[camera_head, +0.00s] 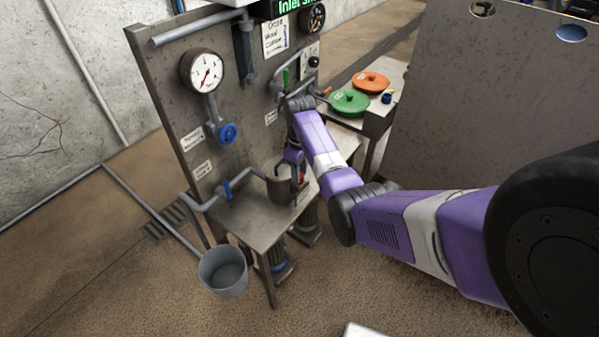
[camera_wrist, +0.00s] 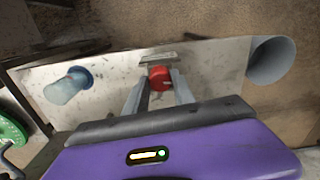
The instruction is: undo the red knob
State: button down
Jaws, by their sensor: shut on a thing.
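The red knob (camera_wrist: 160,78) shows in the wrist view between the two grey fingers of my gripper (camera_wrist: 156,84), against a small grey plate. The fingers are shut on it, one on each side. The arm hides part of the knob and the pot's right side in the head view.
A back panel (camera_head: 165,75) carries a gauge (camera_head: 203,72) and a blue valve wheel (camera_head: 227,133). A grey bucket (camera_head: 222,272) stands near the bench's front left. A green lid (camera_head: 349,102) and an orange lid (camera_head: 371,82) lie on a side table at right.

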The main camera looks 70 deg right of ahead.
jog(key=m, duration=1.3)
jog(key=shift+w+m, duration=0.1)
jog(key=shift+m, duration=0.3)
dwell(0.3)
jog(key=c, duration=1.1)
grip_release()
jog(key=shift+o, duration=0.2)
notch_tip(320, 180, up, 8)
jog(key=shift+f+b, duration=0.1)
jog(key=shift+b, duration=0.55)
